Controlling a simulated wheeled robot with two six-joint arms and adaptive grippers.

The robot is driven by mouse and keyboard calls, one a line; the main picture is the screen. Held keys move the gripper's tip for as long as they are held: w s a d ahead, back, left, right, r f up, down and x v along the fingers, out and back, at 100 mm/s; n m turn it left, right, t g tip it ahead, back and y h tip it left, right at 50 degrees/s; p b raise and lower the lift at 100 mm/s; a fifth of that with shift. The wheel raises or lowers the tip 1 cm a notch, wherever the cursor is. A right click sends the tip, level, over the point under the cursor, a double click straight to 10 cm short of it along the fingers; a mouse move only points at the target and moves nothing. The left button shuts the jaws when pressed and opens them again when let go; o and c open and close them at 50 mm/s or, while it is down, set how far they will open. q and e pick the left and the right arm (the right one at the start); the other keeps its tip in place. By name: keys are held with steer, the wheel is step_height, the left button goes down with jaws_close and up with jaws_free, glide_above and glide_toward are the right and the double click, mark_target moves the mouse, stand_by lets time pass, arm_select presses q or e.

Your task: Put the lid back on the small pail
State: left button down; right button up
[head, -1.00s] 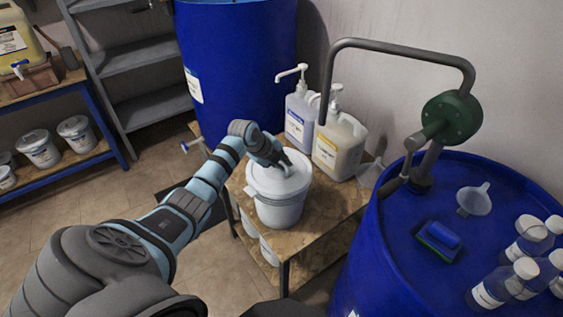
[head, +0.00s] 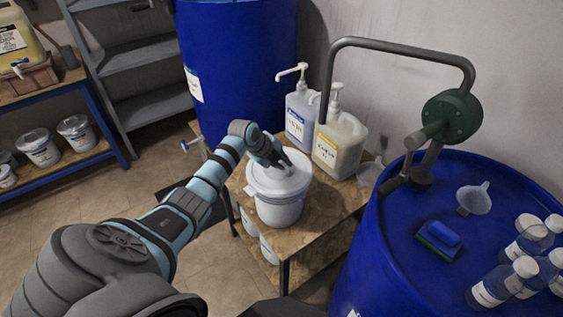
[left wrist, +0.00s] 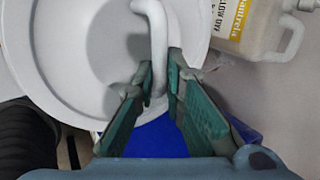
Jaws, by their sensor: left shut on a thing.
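The small white pail (head: 279,212) stands upright near the front of a wooden-topped bench. Its white lid (head: 265,181) lies level over the pail's mouth, with no clear gap at the rim in the head view; I cannot tell if it is pressed fully home. My left gripper (head: 284,164) reaches over the lid from the left. In the left wrist view the fingers (left wrist: 160,62) are shut on the lid's raised curved handle (left wrist: 158,35), and the round lid (left wrist: 85,50) fills the upper left. The pail's body is hidden there. My right gripper is not in view.
Two pump bottles, one bluish (head: 301,117) and one yellowish (head: 340,146), stand behind the pail on the bench (head: 322,212). A blue drum (head: 420,255) with a hand pump (head: 452,117) stands close at the right.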

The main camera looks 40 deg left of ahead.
arm_select(q)
steer(key=c, duration=1.6)
jaws_free()
steer(key=shift+o, duration=0.4)
steer(key=o, duration=0.4)
step_height(320, 180, up, 7)
steer(key=p, duration=0.6)
steer(key=shift+c, duration=0.2)
jaws_close()
